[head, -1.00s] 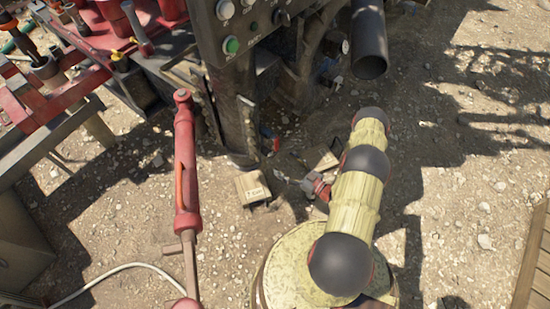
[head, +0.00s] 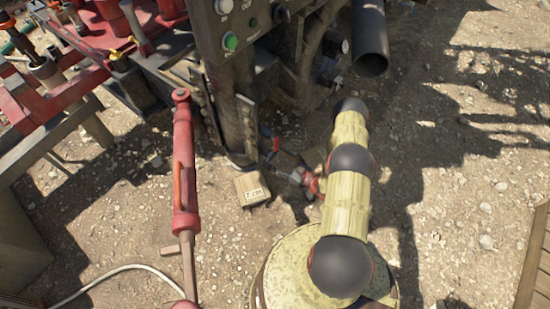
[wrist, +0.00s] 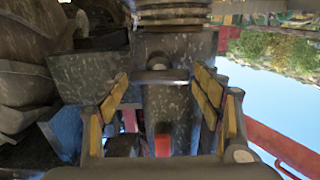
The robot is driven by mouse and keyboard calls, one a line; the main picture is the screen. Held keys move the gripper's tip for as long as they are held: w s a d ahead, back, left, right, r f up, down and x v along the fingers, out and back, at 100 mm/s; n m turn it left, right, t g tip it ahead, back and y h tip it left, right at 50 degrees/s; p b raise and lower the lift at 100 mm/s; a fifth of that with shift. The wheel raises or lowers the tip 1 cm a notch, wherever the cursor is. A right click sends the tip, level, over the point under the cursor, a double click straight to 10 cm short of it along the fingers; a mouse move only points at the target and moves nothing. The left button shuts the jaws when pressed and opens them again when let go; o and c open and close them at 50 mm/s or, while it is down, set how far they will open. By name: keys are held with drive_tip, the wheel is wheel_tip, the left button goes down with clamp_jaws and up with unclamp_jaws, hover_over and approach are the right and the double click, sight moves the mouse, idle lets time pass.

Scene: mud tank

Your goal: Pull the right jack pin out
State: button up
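In the wrist view, a short grey horizontal bar (wrist: 160,77), which looks like the jack pin, crosses in front of a worn grey metal post (wrist: 170,115). My gripper (wrist: 158,88) is open, with its yellow-padded fingers apart on either side of the bar. I cannot tell whether the fingertips touch it. In the head view my gripper (head: 291,177) is small and low beside the dark jack leg (head: 238,110), on its right. The pin cannot be made out in the head view.
The leg stands by a wooden block (head: 252,188) on gravel. A control panel (head: 240,25) overhangs above. A red cylinder (head: 186,175) stands to the left, and a dark pipe (head: 369,40) is at upper right. Open gravel lies to the right.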

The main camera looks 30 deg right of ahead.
drive_tip(key=c, duration=1.3)
drive_tip(key=shift+s, duration=0.1)
drive_tip(key=shift+c, duration=0.2)
